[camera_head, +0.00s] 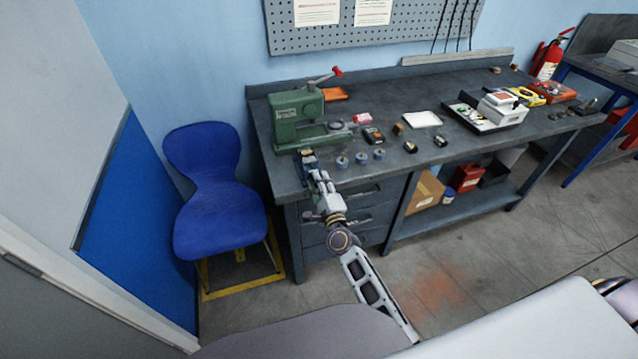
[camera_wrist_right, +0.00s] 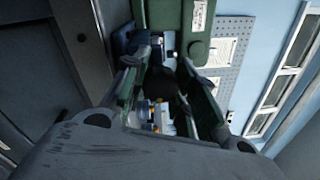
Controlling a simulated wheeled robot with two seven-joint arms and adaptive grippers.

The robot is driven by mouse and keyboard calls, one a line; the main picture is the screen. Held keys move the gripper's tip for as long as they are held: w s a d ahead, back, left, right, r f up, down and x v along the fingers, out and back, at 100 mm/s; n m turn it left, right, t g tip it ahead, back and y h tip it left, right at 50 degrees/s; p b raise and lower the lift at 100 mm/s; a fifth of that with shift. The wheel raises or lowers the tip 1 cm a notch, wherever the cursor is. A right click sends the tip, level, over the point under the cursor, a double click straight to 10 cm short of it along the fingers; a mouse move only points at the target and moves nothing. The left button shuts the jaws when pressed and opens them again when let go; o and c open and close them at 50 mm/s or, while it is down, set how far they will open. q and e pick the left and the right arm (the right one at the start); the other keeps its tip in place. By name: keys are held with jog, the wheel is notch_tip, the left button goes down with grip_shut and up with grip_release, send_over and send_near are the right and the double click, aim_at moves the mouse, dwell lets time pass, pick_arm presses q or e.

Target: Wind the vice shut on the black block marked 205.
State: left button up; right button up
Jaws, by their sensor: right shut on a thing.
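The vice (camera_head: 306,155), a small blue shape, sits at the front left edge of the bench, just before the green press. It also shows as blue in the wrist view (camera_wrist_right: 124,42). My right gripper (camera_head: 312,172) reaches it from the front. In the wrist view my right gripper (camera_wrist_right: 168,62) is shut on a dark, mostly hidden part that looks like the vice handle. A tan-topped piece (camera_head: 307,151) shows at the vice; I cannot tell whether it is the block marked 205, and no number is readable. My left gripper is not in view.
The green press (camera_head: 297,118) with a red-knobbed lever stands right behind the vice. Several blue-sided round pieces (camera_head: 361,158) stand to the right. Small dark blocks (camera_head: 410,147), a white tray (camera_head: 422,119) and a scale (camera_head: 502,107) lie farther right. A blue chair (camera_head: 217,220) stands left.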

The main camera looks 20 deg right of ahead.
dwell(0.3)
jog(key=o, duration=1.1)
jog(key=shift+c, duration=0.2)
jog(key=s+f, duration=0.1)
jog(key=s, duration=1.1)
jog(key=shift+d, duration=0.1)
